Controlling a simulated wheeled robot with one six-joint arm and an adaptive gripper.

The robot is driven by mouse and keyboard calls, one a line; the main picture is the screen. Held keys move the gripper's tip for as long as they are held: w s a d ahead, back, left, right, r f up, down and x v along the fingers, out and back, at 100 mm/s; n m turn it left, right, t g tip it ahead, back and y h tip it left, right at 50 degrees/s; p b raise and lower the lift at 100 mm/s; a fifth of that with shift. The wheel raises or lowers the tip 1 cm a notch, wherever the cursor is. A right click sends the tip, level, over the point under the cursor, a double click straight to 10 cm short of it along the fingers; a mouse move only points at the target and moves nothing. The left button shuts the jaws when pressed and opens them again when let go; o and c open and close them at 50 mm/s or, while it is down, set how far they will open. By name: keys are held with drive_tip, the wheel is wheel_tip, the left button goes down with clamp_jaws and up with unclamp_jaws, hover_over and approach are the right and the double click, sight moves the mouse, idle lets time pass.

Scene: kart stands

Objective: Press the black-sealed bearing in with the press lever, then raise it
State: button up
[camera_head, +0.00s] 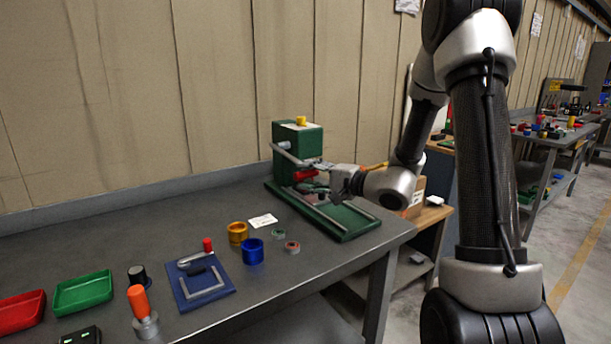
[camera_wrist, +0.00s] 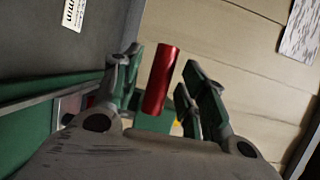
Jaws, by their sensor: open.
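The green press (camera_head: 299,143) stands at the back right of the bench, with a yellow cap on top and a base with rails reaching forward. Its lever has a red cylindrical handle (camera_head: 305,175). My gripper (camera_head: 316,183) is at the press, beside this handle. In the wrist view the red handle (camera_wrist: 161,78) shows between the two spread fingers of my gripper (camera_wrist: 165,88), with gaps on both sides. The gripper is open and not closed on it. I cannot make out the black-sealed bearing; the press's working spot is partly hidden by my gripper.
A gold cup (camera_head: 237,233), a blue cup (camera_head: 253,252), a green-centred ring (camera_head: 278,234) and a red-centred ring (camera_head: 292,247) sit left of the press base. A blue clamp fixture (camera_head: 190,301), green tray (camera_head: 82,293) and red tray (camera_head: 22,312) lie farther left.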

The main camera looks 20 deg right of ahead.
drive_tip(key=shift+w+a, duration=0.5)
drive_tip(key=shift+w, duration=0.05)
clamp_jaws()
drive_tip(key=shift+r+g, duration=0.4)
drive_tip(key=shift+r, duration=0.3)
wheel_tip(320, 180, up, 11)
drive_tip(key=w+m+g+h, duration=0.1)
drive_tip(key=w, duration=0.1)
drive_tip(key=shift+a+f+g, duration=0.2)
drive_tip(key=shift+a+g, duration=0.1)
drive_tip(key=shift+g, duration=0.1)
drive_tip(key=shift+r, duration=0.1)
